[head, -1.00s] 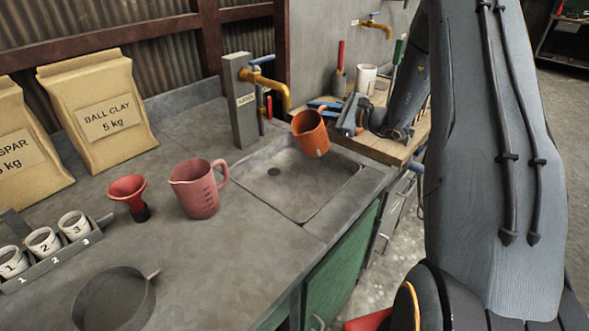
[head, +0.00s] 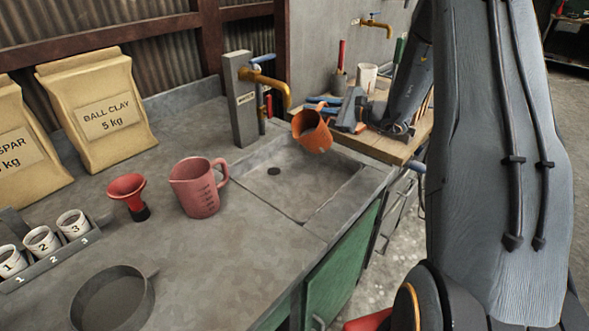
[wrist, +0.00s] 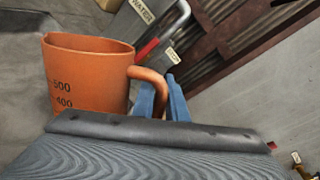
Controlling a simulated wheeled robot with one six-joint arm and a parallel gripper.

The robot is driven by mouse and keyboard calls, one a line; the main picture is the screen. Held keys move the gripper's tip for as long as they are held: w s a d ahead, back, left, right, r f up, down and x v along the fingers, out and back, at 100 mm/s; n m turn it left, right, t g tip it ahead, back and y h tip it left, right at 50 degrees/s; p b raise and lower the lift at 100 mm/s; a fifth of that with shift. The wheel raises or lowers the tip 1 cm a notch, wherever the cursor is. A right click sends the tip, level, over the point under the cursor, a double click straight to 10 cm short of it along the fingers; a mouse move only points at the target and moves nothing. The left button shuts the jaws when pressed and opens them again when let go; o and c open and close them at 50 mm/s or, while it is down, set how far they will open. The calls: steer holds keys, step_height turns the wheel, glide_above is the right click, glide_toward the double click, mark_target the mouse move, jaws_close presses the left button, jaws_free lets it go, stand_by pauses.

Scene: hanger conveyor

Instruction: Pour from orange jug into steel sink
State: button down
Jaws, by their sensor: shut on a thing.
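The orange jug (head: 313,131) hangs in the air above the far part of the steel sink (head: 335,196), in front of the brass tap. It is tilted in the head view. My gripper (wrist: 162,103) is shut on the jug's handle, with its blue fingers on either side of it. In the wrist view, the orange jug (wrist: 88,76) shows printed marks of 500 and 400, and its inside is hidden. The sink basin is shallow with a dark drain. No stream from the jug is visible.
A brass tap (head: 268,83) on a grey post stands at the sink's back edge, close to the jug. A pink jug (head: 198,190) and a red funnel (head: 127,190) stand left of the sink. A wooden bench (head: 385,143) with tools lies behind right.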

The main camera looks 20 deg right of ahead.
mark_target(305, 112)
steer(key=shift+s+a+r+n, duration=0.1)
steer(key=shift+a+r+n, duration=0.1)
steer(key=shift+n, duration=0.2)
steer(key=shift+s+r+n+b, duration=0.1)
steer(key=shift+r+n+b, duration=0.05)
steer(key=shift+n+b, duration=0.2)
stand_by(0.3)
steer(key=shift+s+a+r+n+h+b, duration=0.1)
steer(key=shift+s+a+n+h+b, duration=0.15)
steer(key=shift+n+b, duration=0.3)
steer(key=shift+s+a+r+n+h+b, duration=0.1)
steer(key=shift+a+n+h+b, duration=0.25)
steer(key=shift+n+b, duration=0.15)
stand_by(0.6)
steer(key=shift+s+a+f+n+b, duration=0.1)
steer(key=shift+s+a+n+b, duration=0.15)
steer(key=shift+a+n+b, duration=0.4)
steer(key=shift+s+a+f+n+b, duration=0.1)
steer(key=shift+s+n+b, duration=0.2)
steer(key=shift+b, duration=0.65)
stand_by(0.4)
steer(key=shift+s+a+f+n+t+h+b, duration=0.25)
steer(key=shift+a+n+b, duration=0.25)
steer(key=shift+b, duration=0.65)
steer(key=shift+s+a+f+n+t+h+b, duration=0.2)
steer(key=shift+s+a+n+h+b, duration=0.2)
steer(key=shift+b, duration=0.75)
stand_by(1.0)
